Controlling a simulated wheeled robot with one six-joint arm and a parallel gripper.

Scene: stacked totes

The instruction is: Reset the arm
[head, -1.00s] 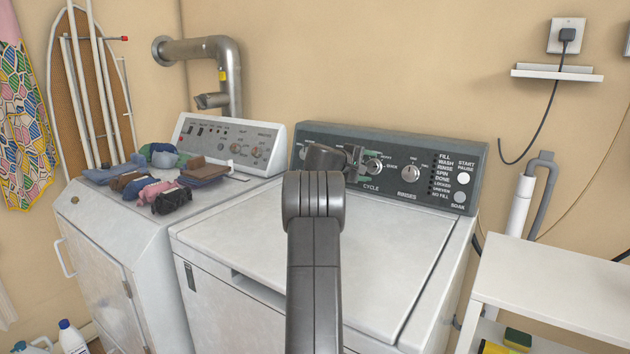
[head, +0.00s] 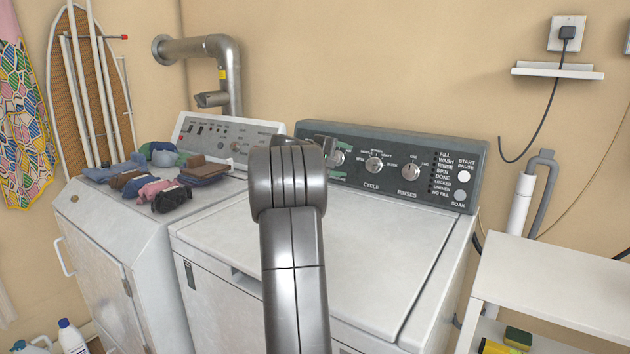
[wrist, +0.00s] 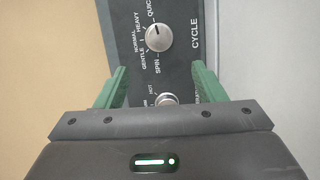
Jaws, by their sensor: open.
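My gripper (wrist: 160,82) shows in the wrist view with its two green fingers spread apart and nothing held between them. It faces the dark washer control panel (head: 445,150). The silver cycle knob (wrist: 158,37) lies ahead, beyond the fingertips, and a second knob (wrist: 167,99) shows lower down, partly covered by the gripper body. In the head view my arm rises up the middle over the washer lid and hides most of the gripper. The cycle knob (head: 374,165) and the rinses knob (head: 410,172) are in plain sight there, to the right of my arm.
A white dryer (head: 110,225) stands left, with folded clothes (head: 160,180) on top. The washer lid (head: 375,250) is bare beside my arm. A white shelf unit (head: 560,285) stands at the right. A metal duct (head: 225,75) and an ironing board (head: 85,90) are behind.

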